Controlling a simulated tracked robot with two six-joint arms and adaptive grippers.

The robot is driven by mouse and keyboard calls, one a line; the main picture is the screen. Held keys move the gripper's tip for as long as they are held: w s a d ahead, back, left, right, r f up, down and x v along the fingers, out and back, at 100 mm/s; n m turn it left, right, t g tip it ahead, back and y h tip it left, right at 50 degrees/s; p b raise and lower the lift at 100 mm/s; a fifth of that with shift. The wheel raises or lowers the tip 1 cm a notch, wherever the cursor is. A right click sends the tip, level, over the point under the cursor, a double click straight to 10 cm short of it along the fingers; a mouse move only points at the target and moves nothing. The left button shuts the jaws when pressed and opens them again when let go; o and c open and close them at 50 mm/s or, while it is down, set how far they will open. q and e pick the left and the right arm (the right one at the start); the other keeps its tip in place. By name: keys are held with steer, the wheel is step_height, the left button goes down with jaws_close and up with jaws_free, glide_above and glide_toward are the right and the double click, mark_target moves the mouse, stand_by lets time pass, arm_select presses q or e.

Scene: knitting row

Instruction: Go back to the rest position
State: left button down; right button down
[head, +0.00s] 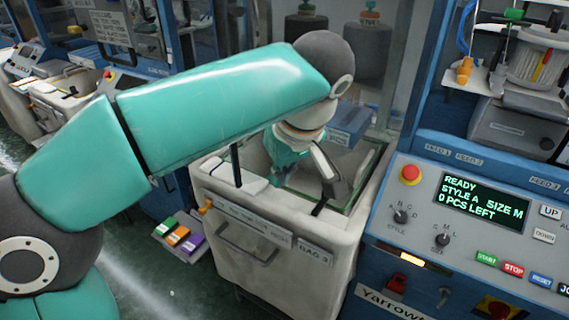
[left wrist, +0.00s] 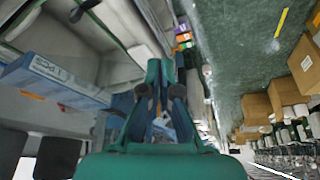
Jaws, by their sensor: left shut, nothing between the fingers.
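My left arm reaches in from the left in the head view. How far the fingertips are from the bin's rim is hard to tell. In the left wrist view the two fingers of the left gripper (left wrist: 162,75) lie close together, with the pale bin wall to the upper left. My right gripper is in neither view.
A control panel (head: 470,225) with a red emergency button (head: 411,173) and a display reading READY stands right of the bin. Green, orange and purple boxes (head: 180,237) sit at the bin's left. Green floor (head: 135,255) lies open on the left.

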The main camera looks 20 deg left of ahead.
arm_select(q)
steer(key=s+a+f+g, duration=0.2)
steer(key=f+g, duration=0.2)
steer(key=f, duration=0.8)
steer(key=s+a+f+g, duration=0.1)
steer(key=a+f+g, duration=0.2)
steer(key=f, duration=1)
steer(key=s+d+f+m+h, duration=0.35)
steer(key=s+d+f, duration=0.25)
steer(key=s+f, duration=0.4)
steer(key=s+d+f+m+h, duration=0.2)
steer(key=s+d+f+h, duration=0.5)
steer(key=f, duration=0.6)
steer(key=w+m+t+y, duration=0.1)
steer(key=w+f+m+t, duration=0.1)
steer(key=w+t, duration=0.1)
steer(key=w+m+t+y, duration=0.1)
steer(key=m+t, duration=0.1)
steer(key=shift+w+a+f+y, duration=0.3)
steer(key=shift+w+y, duration=0.05)
steer(key=shift+w, duration=0.05)
